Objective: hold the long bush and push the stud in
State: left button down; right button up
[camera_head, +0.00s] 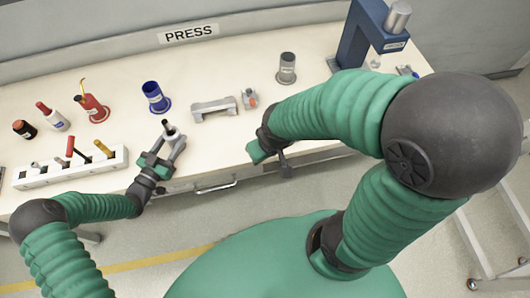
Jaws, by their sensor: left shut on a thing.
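I cannot pick out the stud for certain.
A white rack (60,174) with red, yellow and grey pieces stands at left. Behind it are red (93,108) and blue (155,97) holders. A blue press (358,40) stands at right.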

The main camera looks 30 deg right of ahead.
pick_arm(q)
jog(key=c, duration=0.6)
grip_release()
